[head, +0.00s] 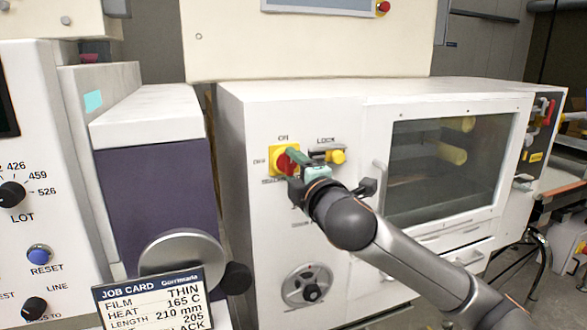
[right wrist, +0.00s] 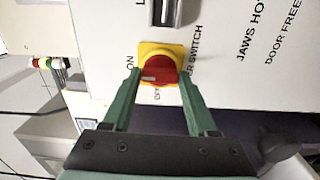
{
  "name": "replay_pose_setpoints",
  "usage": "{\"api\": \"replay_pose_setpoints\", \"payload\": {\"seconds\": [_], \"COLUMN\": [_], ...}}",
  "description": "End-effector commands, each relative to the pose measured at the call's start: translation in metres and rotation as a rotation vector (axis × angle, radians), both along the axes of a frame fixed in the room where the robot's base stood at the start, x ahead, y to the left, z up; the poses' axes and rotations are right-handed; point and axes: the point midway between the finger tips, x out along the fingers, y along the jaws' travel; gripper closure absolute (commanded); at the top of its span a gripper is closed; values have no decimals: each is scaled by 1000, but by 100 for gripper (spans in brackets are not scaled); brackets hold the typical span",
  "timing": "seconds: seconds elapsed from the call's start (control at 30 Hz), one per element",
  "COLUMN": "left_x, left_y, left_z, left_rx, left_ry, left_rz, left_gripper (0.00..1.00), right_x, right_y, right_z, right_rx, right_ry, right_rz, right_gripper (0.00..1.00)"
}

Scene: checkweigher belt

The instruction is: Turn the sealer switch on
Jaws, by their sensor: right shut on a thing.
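The sealer switch is a red knob (head: 284,163) on a yellow plate (head: 277,148), on the white front of the sealer machine (head: 262,230). The head view shows a label above it that seems to read ON and one at its left that seems to read OFF. My right gripper (head: 293,162) is at the switch, its green fingers shut on the red knob. In the right wrist view the fingers (right wrist: 160,74) stand on either side of the knob (right wrist: 157,70). I cannot tell which label the knob points to. My left gripper is not in view.
A windowed door (head: 440,165) with a handle (head: 379,178) is farther right. A round dial (head: 307,287) is below. A job card (head: 152,300) and a purple-fronted unit (head: 155,190) stand at left.

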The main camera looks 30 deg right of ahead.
Motion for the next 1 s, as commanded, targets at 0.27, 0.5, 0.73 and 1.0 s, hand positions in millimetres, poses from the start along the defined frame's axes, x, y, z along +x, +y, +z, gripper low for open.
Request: {"api": "replay_pose_setpoints", "payload": {"seconds": [0.27, 0.5, 0.73, 1.0], "left_x": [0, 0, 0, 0], "left_y": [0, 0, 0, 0], "left_z": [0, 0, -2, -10], "left_rx": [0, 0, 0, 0], "left_ry": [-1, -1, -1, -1], "left_rz": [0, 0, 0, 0], "left_gripper": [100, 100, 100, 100], "right_x": [0, 0, -13, -65], "right_y": [0, 0, 3, 16], "right_z": [0, 0, -1, -1], "right_rx": [2, 1, 0, -2], "right_ry": [0, 1, 1, -1], "right_rz": [1, 1, 2, 4], "right_gripper": [16, 11, 11, 11]}}
